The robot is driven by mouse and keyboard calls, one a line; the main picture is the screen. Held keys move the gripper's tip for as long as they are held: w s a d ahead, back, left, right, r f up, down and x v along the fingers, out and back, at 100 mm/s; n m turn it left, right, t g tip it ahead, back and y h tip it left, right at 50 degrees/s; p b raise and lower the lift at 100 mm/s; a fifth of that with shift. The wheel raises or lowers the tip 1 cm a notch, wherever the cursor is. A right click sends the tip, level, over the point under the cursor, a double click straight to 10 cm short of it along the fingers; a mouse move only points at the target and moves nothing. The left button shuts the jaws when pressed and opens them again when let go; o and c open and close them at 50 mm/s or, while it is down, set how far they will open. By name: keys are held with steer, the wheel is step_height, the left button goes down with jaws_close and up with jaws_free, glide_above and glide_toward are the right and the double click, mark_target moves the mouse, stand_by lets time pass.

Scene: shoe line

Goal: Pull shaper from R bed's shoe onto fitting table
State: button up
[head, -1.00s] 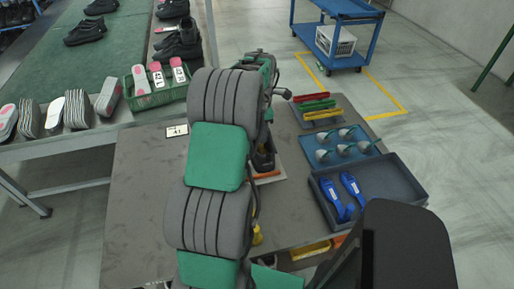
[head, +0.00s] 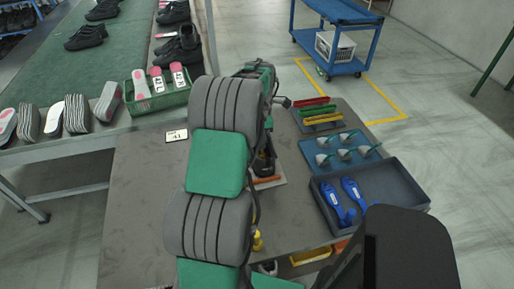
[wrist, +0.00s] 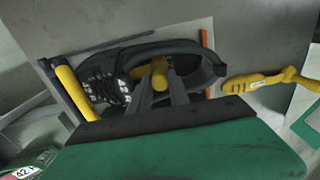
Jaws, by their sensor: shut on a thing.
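A black laced shoe (wrist: 108,84) lies on a light board on the grey table in the wrist view. My gripper (wrist: 163,80) reaches to the shoe's opening and is shut on the yellow shaper (wrist: 158,68). Only the shaper's yellow part shows between and above the fingers; whether its lower part sits in the shoe is hidden. In the head view my arm covers most of the shoe and gripper.
A dark tray with blue shapers (head: 335,200), a blue tray of grey and green parts (head: 342,150) and a rack of coloured bars (head: 318,114) stand right. In the wrist view, a yellow-handled tool (wrist: 265,80) is right of the shoe and a yellow rod (wrist: 76,92) left.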

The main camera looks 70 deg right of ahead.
steer(key=o, duration=1)
step_height(320, 180, up, 10)
steer(key=p, duration=0.6)
steer(key=shift+p, duration=0.3)
